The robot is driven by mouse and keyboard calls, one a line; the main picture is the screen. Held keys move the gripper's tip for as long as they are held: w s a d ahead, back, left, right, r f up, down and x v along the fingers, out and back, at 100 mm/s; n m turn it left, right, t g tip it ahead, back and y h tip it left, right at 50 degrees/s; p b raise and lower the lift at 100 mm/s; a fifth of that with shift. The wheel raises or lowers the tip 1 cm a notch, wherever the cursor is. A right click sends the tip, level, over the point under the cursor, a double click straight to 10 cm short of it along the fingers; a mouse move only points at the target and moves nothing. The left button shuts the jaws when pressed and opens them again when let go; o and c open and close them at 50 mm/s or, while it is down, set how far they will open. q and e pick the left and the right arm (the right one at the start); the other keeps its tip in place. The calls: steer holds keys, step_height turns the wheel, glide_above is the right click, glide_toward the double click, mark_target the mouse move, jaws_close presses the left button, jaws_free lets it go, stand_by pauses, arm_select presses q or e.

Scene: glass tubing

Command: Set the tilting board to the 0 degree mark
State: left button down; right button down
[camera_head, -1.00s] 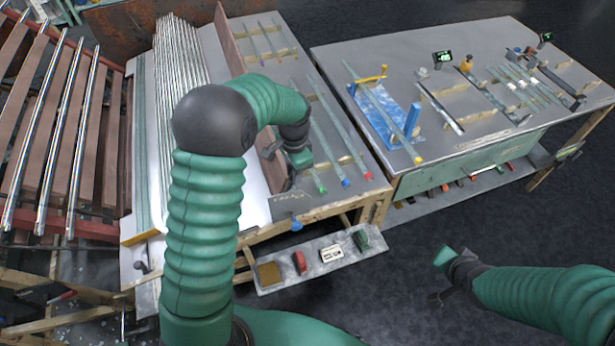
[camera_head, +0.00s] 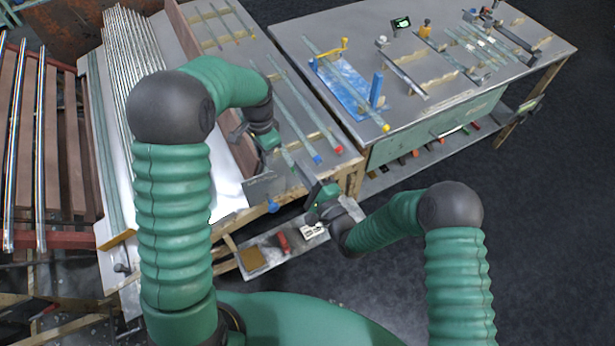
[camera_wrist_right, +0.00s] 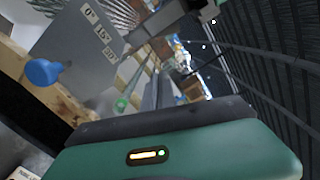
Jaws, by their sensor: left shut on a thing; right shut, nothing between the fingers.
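The tilting board (camera_head: 187,30) is a long reddish-brown board standing up from the left workbench, partly hidden by my left arm. My left gripper (camera_head: 240,133) is shut at the board's edge, apparently on the board; the contact is partly hidden. A grey plate (camera_head: 262,188) at the bench's front end carries angle marks, with 0° and 15° readable in the right wrist view (camera_wrist_right: 88,34). A blue knob (camera_head: 272,207) sits by the plate's lower edge and also shows in the wrist view (camera_wrist_right: 42,72). My right gripper (camera_head: 312,190) is shut and empty, right of the plate.
Glass tubes with coloured ends (camera_head: 297,118) lie on the bench right of the board. A low shelf (camera_head: 253,257) with small items is below its front. A second table (camera_head: 350,30) with a blue jig (camera_head: 345,85) stands at the right. The dark floor at right is clear.

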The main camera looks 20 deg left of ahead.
arm_select(q)
steer(key=shift+w+a+r, duration=0.2)
steer(key=shift+w, duration=0.05)
arm_select(e)
steer(key=a+r, duration=0.1)
steer(key=a, duration=0.5)
steer(key=shift+r, duration=0.3)
